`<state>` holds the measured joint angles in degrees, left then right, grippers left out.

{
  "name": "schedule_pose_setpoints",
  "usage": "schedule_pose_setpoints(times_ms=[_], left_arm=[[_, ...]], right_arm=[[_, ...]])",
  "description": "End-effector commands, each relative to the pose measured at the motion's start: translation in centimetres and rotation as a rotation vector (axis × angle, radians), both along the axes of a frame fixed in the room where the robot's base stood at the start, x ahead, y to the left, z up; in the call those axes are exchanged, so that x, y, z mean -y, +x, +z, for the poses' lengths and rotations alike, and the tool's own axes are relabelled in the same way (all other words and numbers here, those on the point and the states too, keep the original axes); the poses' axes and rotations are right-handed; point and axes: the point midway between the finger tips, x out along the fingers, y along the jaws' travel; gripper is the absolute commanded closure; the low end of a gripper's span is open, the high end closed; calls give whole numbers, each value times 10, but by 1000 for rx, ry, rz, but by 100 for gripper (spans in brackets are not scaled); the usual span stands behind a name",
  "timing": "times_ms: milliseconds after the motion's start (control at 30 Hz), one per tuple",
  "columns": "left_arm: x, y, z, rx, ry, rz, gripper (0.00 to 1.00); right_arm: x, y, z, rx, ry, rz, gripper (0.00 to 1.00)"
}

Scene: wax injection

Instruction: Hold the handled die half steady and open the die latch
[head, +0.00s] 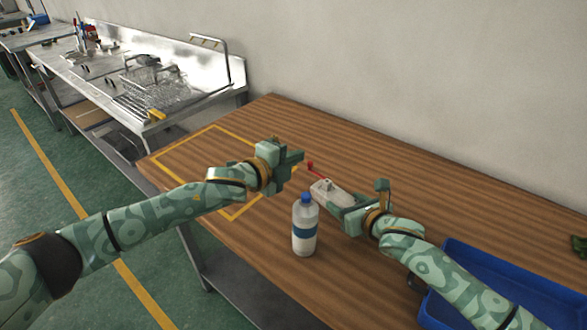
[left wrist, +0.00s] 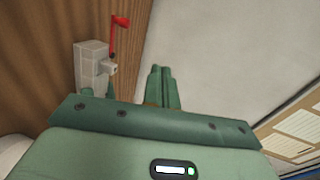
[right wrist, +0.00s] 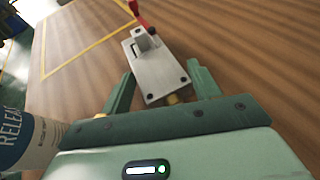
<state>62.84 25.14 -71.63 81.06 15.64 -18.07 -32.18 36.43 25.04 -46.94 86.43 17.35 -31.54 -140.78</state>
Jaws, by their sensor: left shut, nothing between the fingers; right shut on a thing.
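The grey metal die (head: 328,191) is in front of my right gripper (head: 349,203), which is shut on its handled half. In the right wrist view the die (right wrist: 155,68) shows its top face, with brass handle ends (right wrist: 178,98) between the fingers. The red latch lever (head: 318,171) sticks out from the die's far end; it also shows in the left wrist view (left wrist: 118,38). How far the latch is turned I cannot tell. My left gripper (head: 299,156) is shut and empty, its fingertips close beside the red lever, apparently apart from it. Its fingers (left wrist: 163,88) are together.
A white bottle with a blue cap (head: 305,228) stands upright at the near table edge, close to the right gripper. A blue bin (head: 470,262) lies under the right arm. A yellow-outlined area (head: 195,142) on the wooden table (head: 400,165) looks empty.

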Motion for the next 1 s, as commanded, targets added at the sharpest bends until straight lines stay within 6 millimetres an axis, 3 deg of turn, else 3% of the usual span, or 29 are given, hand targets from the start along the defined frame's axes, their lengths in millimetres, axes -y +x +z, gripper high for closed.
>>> schedule_pose_setpoints(times_ms=[33,100,200,267,367,600,767,1000], left_arm=[[39,0,15,16,35,-4,100],[72,0,24,39,175,17,100],[99,-5,25,60,430,27,100],[106,-10,23,66,595,17,100],[103,-18,15,65,869,-18,100],[56,-24,-4,44,1356,-117,100],[47,-20,-7,57,1465,-152,100],[45,8,-33,56,1467,-153,100]], right_arm=[[0,-1,-1,-2,-3,1,79],[0,-1,-1,-2,-3,1,79],[0,0,-1,-2,-3,0,79],[0,0,-1,-2,-3,0,79],[0,0,-2,-2,-2,-1,79],[0,0,-1,-2,-2,0,79],[0,-1,-1,-2,-2,0,79],[0,-1,-1,-2,-2,0,79]])
